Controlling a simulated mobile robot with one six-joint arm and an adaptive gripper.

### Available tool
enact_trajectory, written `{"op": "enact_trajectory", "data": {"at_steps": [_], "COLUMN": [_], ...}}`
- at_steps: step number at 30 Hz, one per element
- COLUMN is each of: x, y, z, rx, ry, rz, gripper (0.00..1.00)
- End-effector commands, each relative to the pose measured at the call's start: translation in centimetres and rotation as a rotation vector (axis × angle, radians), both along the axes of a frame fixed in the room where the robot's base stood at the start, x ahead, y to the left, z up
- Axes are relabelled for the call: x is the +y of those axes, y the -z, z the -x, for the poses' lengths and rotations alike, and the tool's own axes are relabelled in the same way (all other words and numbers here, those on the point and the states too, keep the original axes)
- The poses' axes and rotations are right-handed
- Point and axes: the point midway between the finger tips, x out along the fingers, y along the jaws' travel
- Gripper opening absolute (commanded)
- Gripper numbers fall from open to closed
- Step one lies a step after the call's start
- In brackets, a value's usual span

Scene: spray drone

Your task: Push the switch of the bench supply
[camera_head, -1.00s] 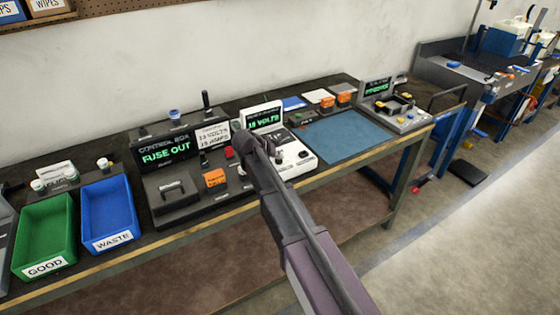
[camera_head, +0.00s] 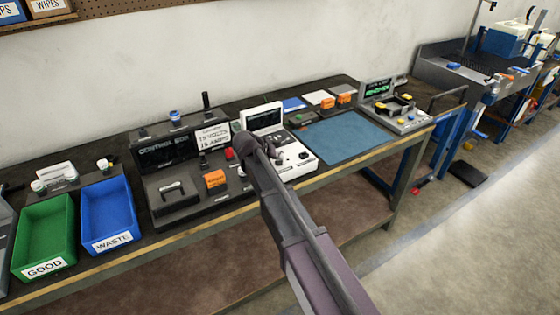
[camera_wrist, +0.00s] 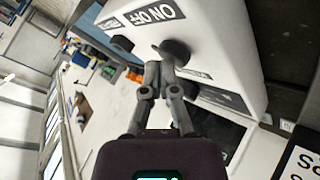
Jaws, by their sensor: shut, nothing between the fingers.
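The bench supply (camera_head: 297,158) is a white unit with a raised screen (camera_head: 262,118), now dark, standing near the middle of the bench. In the wrist view its white face (camera_wrist: 215,45) shows a dark round control (camera_wrist: 172,50) beside a black label with white letters (camera_wrist: 150,14). A second dark knob (camera_wrist: 122,43) sits to the left. My gripper (camera_wrist: 158,68) is shut and empty, its tips at or very near the first control; I cannot tell if they touch. In the head view my arm hides part of the supply's left side.
Left of the supply stands the control box (camera_head: 165,150) with a dark screen, and an orange block (camera_head: 215,179). Further left are the blue WASTE bin (camera_head: 108,215) and green GOOD bin (camera_head: 43,235). A blue mat (camera_head: 345,137) lies clear to the right.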

Motion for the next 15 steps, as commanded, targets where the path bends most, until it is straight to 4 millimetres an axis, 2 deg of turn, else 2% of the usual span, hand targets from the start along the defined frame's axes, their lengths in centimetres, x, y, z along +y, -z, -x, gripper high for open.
{"op": "enact_trajectory", "data": {"at_steps": [9,15], "x": [-0.02,-0.04], "y": [-1.13,-1.16], "z": [-0.01,-0.02], "rx": [0.000,0.000], "ry": [0.000,0.000], "rz": [0.000,0.000], "gripper": [0.00,0.00]}}
